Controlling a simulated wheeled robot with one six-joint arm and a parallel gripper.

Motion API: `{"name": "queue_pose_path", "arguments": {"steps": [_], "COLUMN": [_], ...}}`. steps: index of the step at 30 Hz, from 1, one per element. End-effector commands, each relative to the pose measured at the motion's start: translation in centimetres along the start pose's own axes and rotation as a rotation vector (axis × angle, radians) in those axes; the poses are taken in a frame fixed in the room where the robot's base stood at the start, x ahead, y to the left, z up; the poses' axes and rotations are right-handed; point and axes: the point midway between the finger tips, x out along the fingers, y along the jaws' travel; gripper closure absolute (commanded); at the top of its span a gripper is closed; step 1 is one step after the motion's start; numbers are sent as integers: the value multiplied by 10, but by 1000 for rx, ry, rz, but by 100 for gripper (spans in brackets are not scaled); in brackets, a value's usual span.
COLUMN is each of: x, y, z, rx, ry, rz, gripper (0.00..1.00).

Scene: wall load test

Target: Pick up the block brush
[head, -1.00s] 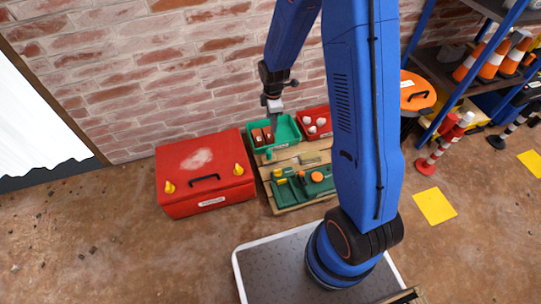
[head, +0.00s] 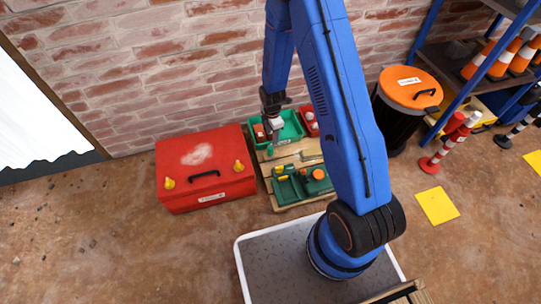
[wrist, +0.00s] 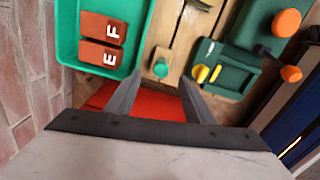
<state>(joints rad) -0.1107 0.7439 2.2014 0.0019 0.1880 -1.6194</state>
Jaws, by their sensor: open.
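My gripper (head: 275,139) hangs over the pallet, near the front of the green bin. In the wrist view my gripper (wrist: 160,78) is open, and nothing shows held between its fingers. A small green piece with a rounded knob (wrist: 160,65) lies on the wooden slats just beyond the fingertips. I cannot tell surely which thing is the block brush. A pale item (head: 311,156) lies on the slats right of the gripper, partly behind my arm. A dark item with a pale end (wrist: 200,5) is cut off at the wrist view's top edge.
The green bin (wrist: 67,45) holds red-brown blocks (wrist: 101,26) lettered E and F. A green tray (head: 287,190) with yellow and orange parts sits at the pallet's front. A red toolbox (head: 205,170) stands left. A red bin (head: 313,124) is partly behind my arm.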

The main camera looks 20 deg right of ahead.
Motion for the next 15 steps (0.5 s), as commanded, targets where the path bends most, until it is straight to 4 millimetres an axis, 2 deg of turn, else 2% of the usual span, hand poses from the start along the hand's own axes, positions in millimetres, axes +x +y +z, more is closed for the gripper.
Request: {"name": "queue_pose_path", "arguments": {"steps": [9,15], "x": [45,57], "y": [-1,-1], "z": [0,0], "rx": [0,1], "ry": [0,0], "rz": [-2,-1], "gripper": [52,52]}}
